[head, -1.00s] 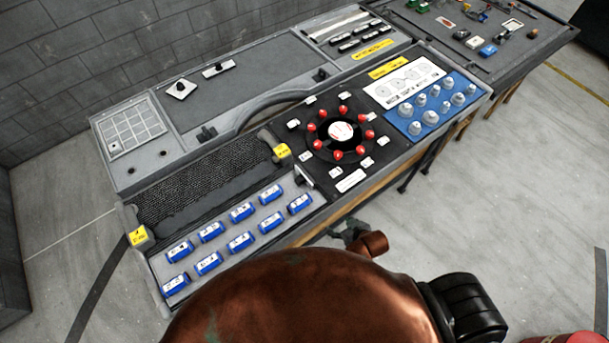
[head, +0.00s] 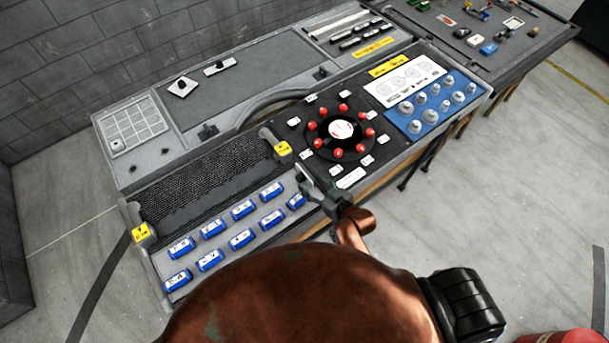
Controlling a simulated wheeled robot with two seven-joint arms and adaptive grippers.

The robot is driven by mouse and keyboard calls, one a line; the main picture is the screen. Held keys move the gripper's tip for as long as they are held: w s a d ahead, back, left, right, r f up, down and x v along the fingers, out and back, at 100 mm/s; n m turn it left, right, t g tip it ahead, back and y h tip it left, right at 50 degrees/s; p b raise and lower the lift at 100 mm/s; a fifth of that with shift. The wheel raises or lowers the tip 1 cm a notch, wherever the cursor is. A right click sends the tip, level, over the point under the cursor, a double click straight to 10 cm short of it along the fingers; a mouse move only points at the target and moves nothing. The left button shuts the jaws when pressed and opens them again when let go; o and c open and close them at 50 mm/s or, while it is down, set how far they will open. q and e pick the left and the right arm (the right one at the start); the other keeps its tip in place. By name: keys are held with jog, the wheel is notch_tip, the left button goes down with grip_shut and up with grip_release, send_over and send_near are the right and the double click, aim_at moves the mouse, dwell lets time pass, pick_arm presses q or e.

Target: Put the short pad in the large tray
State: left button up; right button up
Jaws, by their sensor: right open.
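I cannot tell for sure which piece is the short pad; several dark bars (head: 366,36) lie in a rack at the back of the bench, too small to tell apart. Which container is the large tray is also unclear; a long tray with a dark ribbed bed (head: 205,180) lies at the left of the front bench. My right gripper (head: 322,192) is open, at the front edge of the bench, by a small upright grey piece. Its fingers are small and partly hidden by my copper-coloured arm. My left gripper is not in view.
A black round plate with red knobs (head: 341,129) is mid-bench, beside a blue panel with silver knobs (head: 437,103). Two small knobbed plates (head: 182,87) lie on the back panel. A second bench (head: 480,65) stands at the back right.

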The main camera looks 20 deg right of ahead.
aim_at(302, 175)
jog(key=x, duration=0.7)
jog(key=shift+w+f+p, duration=0.25)
jog(key=shift+f+p, duration=0.05)
jog(key=shift+f, duration=0.05)
jog(key=shift+s, duration=0.1)
jog(key=c, duration=1.4)
jog(key=shift+o, duration=0.2)
jog(key=shift+r, duration=0.1)
